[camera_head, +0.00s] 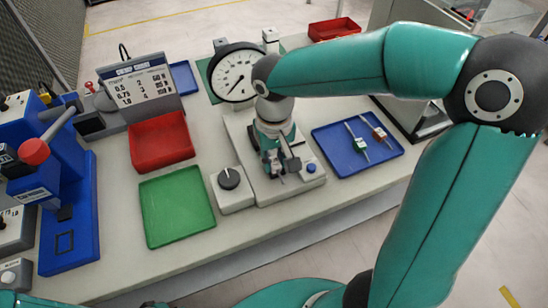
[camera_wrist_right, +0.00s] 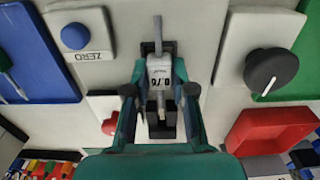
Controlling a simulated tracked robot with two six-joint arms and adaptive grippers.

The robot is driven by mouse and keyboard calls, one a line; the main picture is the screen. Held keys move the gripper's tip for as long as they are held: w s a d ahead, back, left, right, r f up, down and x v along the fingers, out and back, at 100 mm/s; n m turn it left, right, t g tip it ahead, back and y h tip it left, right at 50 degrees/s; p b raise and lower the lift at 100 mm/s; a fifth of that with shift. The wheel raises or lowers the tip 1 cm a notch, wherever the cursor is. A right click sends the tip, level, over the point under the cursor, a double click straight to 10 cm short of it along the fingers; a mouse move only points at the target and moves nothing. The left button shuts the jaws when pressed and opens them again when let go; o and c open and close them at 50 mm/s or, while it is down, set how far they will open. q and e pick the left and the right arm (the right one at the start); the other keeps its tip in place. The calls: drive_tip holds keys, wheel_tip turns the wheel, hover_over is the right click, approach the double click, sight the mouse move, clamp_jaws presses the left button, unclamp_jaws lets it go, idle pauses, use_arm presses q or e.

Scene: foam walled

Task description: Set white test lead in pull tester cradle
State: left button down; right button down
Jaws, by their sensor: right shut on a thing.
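The white test lead (camera_wrist_right: 160,75) shows in the right wrist view, with a dark printed label on its white body and a grey end pointing up the picture. My right gripper (camera_head: 278,172) is shut on it, with a finger on each side. The pull tester (camera_head: 246,138) stands mid-bench with a round dial gauge (camera_head: 235,76). The gripper is over the front part of its base. The dark cradle (camera_wrist_right: 162,125) lies in line behind the lead; I cannot tell whether the lead rests in it or is just above. My left gripper is not in view.
A blue tray (camera_head: 327,144) at right holds a green lead (camera_head: 357,143) and a red lead (camera_head: 378,134). A knob box (camera_head: 233,190) adjoins the tester's left. An empty green tray (camera_head: 176,207) and a red bin (camera_head: 160,142) stand further left. A blue press (camera_head: 70,210) is at far left.

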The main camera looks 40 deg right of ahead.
drive_tip(key=c, duration=0.9)
unclamp_jaws()
wheel_tip(320, 180, up, 12)
drive_tip(key=shift+f, duration=0.1)
